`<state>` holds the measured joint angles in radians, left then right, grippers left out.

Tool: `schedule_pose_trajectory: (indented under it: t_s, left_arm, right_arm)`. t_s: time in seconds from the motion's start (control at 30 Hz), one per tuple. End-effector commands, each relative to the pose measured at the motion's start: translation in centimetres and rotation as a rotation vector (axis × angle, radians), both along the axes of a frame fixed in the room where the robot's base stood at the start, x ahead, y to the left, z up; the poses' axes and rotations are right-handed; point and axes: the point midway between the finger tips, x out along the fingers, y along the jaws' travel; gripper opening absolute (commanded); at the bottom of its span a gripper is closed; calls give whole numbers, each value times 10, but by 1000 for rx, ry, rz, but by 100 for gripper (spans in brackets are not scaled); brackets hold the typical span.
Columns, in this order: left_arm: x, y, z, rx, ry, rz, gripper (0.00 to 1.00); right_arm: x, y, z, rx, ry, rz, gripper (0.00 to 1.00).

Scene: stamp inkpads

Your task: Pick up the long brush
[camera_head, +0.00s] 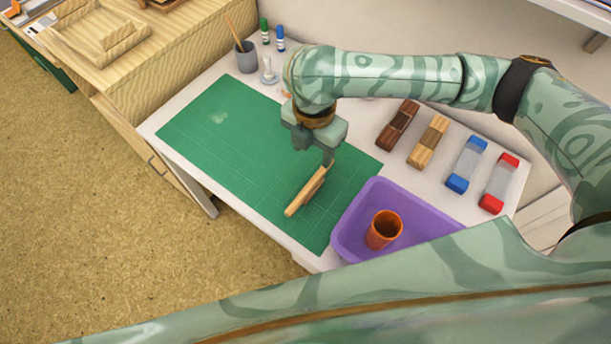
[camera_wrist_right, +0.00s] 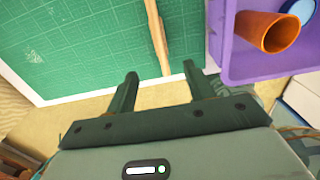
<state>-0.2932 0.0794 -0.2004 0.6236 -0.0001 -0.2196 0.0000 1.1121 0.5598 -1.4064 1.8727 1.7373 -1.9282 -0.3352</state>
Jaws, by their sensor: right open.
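The long brush (camera_head: 306,192) is a pale wooden bar on the green mat, slanting near the purple tray. In the right wrist view the brush (camera_wrist_right: 156,32) runs from the top edge down to between the fingertips. My right gripper (camera_head: 316,153) is at the upper end of the brush in the head view, and the arm hides part of what is behind it. In the wrist view the right gripper (camera_wrist_right: 160,75) is open, with a finger on either side of the brush's near end. I see no grip on the brush. My left gripper is not in view.
A purple tray (camera_head: 348,215) with an orange cup (camera_head: 383,229) stands close to the brush. Dark and light wooden blocks, a blue-ended block (camera_head: 466,163) and a red-ended block (camera_head: 499,184) lie at right. A grey cup (camera_head: 246,58) stands at the back. The mat's left is clear.

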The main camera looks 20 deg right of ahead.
Motion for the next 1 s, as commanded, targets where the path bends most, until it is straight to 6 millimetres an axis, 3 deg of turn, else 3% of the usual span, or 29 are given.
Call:
schedule_pose_trajectory:
  t_s: [0.4,0.73,1.0]
  left_arm:
    - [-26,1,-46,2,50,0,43]
    - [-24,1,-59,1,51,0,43]
    - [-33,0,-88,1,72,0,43]
  right_arm:
    - [-1,1,-94,1,7,0,53]
    - [0,1,-120,2,3,1,53]
    - [1,1,-164,2,4,1,53]
